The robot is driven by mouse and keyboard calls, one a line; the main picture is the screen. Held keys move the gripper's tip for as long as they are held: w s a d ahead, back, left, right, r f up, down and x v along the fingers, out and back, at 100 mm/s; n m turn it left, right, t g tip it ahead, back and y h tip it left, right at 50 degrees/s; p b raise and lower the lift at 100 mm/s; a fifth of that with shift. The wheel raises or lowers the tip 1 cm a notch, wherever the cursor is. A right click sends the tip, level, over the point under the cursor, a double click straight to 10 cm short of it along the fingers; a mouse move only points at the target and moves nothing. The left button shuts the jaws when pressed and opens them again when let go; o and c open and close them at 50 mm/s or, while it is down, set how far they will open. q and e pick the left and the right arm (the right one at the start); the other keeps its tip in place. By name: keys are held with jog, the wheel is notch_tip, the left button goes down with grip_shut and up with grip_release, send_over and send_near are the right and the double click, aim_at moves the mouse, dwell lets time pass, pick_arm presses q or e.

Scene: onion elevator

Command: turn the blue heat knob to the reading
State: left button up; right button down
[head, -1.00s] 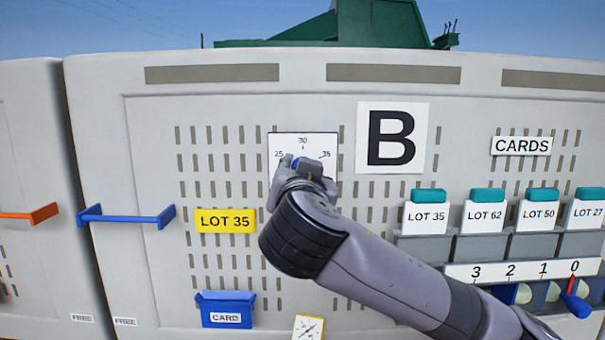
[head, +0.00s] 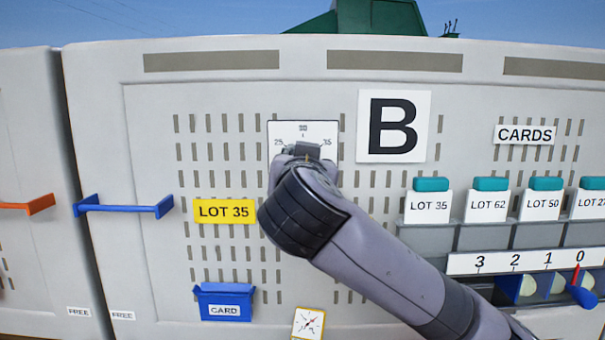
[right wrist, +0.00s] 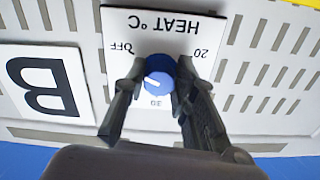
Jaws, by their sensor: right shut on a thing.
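The blue heat knob (right wrist: 158,72) sits on a white HEAT °C plate (right wrist: 120,22), seen upside down in the right wrist view. A white mark shows on its face, toward the lower left there; its exact reading is unclear. My right gripper (right wrist: 158,88) is shut on the knob, one finger on each side. In the head view the gripper (head: 305,152) covers the knob and the lower part of the plate (head: 328,131), with 25, 30 and 35 along its top. A yellow LOT 35 label (head: 225,212) is left of it. My left gripper is not in view.
A blue CARD box (head: 225,303) and a blue handle (head: 124,208) are on the left. Right are card slots (head: 483,237) and a numbered lever (head: 582,292). A B sign (head: 394,126) is close by.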

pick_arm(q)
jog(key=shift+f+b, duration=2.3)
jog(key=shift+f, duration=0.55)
pick_arm(e)
jog(key=shift+d+n, duration=0.1)
jog(key=shift+n, duration=11.1)
jog(key=c, duration=1.7)
grip_release()
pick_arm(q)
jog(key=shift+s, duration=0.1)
pick_arm(e)
jog(key=o, duration=0.4)
jog(key=shift+r, duration=0.15)
